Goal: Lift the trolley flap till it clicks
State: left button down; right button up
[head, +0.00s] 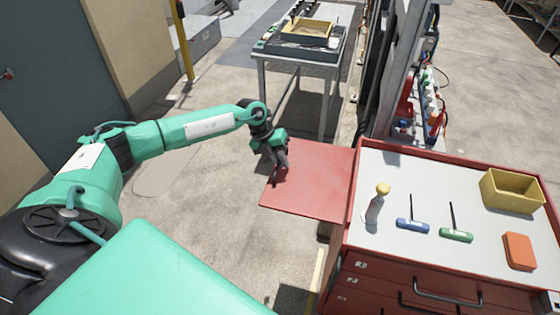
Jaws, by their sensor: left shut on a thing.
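The red trolley flap (315,180) sticks out from the left side of the red trolley (385,268). It looks roughly level with the trolley's top, but I cannot tell whether it is fully level or latched. My left gripper (280,170) is at the flap's outer left edge, shut on it. The fingers hide part of that edge. The underside of the flap and any catch are hidden. My right gripper is not in view.
On the trolley's grey top stand a yellow-capped bottle (375,204), blue (412,226) and green (456,235) T-handled tools, an orange box (519,251) and a yellow bin (511,191). A metal table (300,65) stands behind. The floor (215,205) left of the flap is clear.

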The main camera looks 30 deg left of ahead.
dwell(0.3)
pick_arm(q)
jog(key=c, duration=1.7)
grip_release()
jog(key=b+v, duration=0.3)
jog(key=v, duration=1)
jog(key=shift+s+a+r, duration=0.1)
jog(key=shift+r, duration=0.25)
